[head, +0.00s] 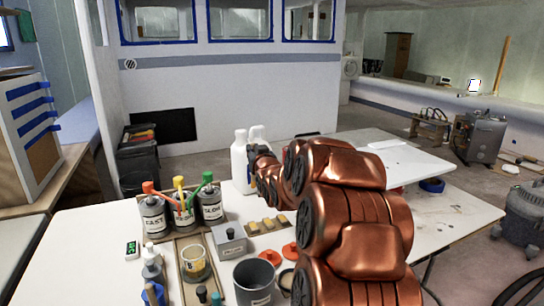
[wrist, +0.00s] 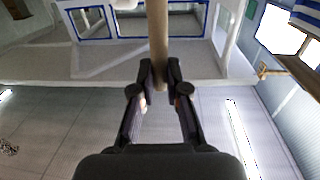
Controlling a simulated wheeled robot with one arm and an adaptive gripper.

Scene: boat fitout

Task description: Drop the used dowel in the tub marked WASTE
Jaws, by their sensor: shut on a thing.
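In the wrist view my gripper (wrist: 160,80) is shut on a pale wooden dowel (wrist: 158,32), which runs up out of the top of the picture. In the head view my copper arm reaches out over the table, and its links hide the gripper and the dowel. A grey open tub (head: 254,284) stands at the near edge of the table, left of my arm. It has a pale label on its front, too small to read. The gripper is not over this tub as far as I can tell.
Bottles marked FAST and SLOW (head: 212,207) with coloured pumps stand on the white table (head: 75,240). A cup (head: 195,262) sits in a wooden tray. A grey box (head: 229,239), orange lids (head: 265,257) and white bottles (head: 240,160) are near my arm.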

